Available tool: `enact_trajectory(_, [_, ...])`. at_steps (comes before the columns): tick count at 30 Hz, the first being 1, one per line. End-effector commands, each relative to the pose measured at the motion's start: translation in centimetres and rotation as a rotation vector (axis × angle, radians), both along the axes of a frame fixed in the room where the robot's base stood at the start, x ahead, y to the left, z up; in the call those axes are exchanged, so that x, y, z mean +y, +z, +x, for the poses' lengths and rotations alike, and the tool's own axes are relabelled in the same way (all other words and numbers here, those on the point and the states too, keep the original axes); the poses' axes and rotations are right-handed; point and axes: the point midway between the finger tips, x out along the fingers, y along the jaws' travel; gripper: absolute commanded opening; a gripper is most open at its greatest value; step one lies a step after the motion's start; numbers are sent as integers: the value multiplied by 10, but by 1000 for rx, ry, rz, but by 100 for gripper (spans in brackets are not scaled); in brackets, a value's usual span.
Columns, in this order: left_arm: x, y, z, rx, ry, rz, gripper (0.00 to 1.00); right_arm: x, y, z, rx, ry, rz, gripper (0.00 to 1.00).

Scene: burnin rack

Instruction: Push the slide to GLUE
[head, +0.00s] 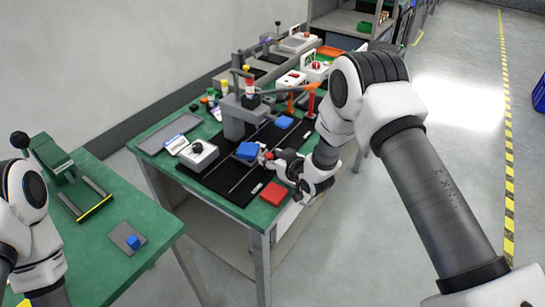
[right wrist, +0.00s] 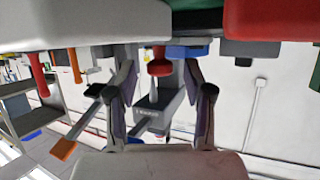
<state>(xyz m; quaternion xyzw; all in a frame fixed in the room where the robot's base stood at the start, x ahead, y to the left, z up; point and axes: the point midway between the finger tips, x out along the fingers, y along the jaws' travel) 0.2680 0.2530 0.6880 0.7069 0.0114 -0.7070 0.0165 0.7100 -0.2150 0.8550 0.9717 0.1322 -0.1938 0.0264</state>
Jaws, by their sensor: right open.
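A black board (head: 218,181) with pale rail lines lies on the green table, and a blue block (head: 247,151) sits on it. A second blue block (head: 284,122) sits farther back. I cannot tell for sure which part is the slide, and no GLUE label is readable. My right gripper (head: 267,158) is right beside the nearer blue block. In the right wrist view its fingers are open, with a red knob (right wrist: 160,65) between or just beyond them and a blue slab (right wrist: 187,51) behind. Contact cannot be told. My left gripper is out of view.
A grey post machine (head: 236,121) stands behind the board. A white box with a dark knob (head: 199,154) is at its left, a red block (head: 274,193) near the front corner. Orange and red posts (head: 311,102) stand behind my right arm. Another green table (head: 105,256) is at left.

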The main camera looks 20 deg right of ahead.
Motion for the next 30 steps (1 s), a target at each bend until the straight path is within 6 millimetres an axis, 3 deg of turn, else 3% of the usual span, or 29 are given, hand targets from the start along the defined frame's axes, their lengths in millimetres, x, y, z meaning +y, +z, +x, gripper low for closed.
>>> enact_trajectory(2, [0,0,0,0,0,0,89,0,0,0,0,0,0,48])
enact_trajectory(6, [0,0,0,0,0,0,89,0,0,0,-1,0,0,0])
enact_trajectory(13, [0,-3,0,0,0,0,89,-5,0,4,-3,-2,2,0])
enact_trajectory(21, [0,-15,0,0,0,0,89,-37,0,30,-5,-2,1,0])
enact_trajectory(30, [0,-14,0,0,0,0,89,-39,1,31,-2,0,0,0])
